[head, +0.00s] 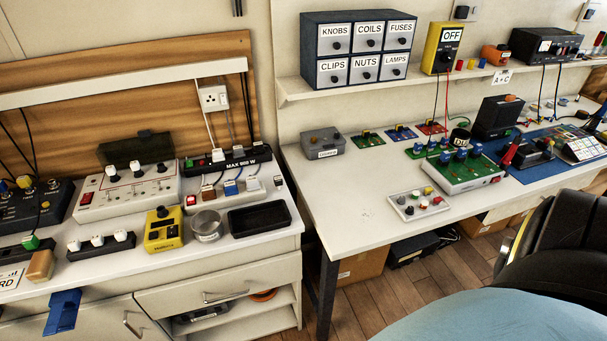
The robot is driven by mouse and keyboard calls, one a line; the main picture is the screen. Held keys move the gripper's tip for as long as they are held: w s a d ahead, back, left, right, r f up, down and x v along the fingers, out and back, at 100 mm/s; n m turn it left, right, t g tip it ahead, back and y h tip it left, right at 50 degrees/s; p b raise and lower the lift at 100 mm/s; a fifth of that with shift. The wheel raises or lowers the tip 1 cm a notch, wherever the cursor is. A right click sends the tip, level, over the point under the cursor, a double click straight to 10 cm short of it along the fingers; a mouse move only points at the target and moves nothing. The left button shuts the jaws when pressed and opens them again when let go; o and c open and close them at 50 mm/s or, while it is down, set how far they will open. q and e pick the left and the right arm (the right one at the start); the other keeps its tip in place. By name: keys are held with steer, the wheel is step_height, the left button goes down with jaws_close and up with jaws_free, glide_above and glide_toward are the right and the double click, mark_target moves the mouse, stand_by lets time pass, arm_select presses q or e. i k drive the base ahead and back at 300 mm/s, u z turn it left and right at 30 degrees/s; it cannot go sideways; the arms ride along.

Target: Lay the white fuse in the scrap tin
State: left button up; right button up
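A round grey metal tin (207,226) stands on the left cabinet top, between a yellow device and a black tray. It carries no label I can read, so I cannot tell for sure that it is the scrap tin. I cannot single out the white fuse. A small white board (397,201) on the right table holds several small coloured and pale pieces, too small to identify. A drawer unit (357,51) on the shelf has a closed drawer marked FUSES (400,41). Neither of my grippers is in view.
A black tray (259,219) and a yellow device (163,230) flank the tin. A green-topped board (462,169) stands behind the white board. The right table's front left is bare. A dark chair (562,245) and a blue rounded surface (480,318) fill the lower right.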

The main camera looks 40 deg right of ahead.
mark_target(210, 233)
steer(key=z, duration=0.8)
steer(key=i, duration=0.35)
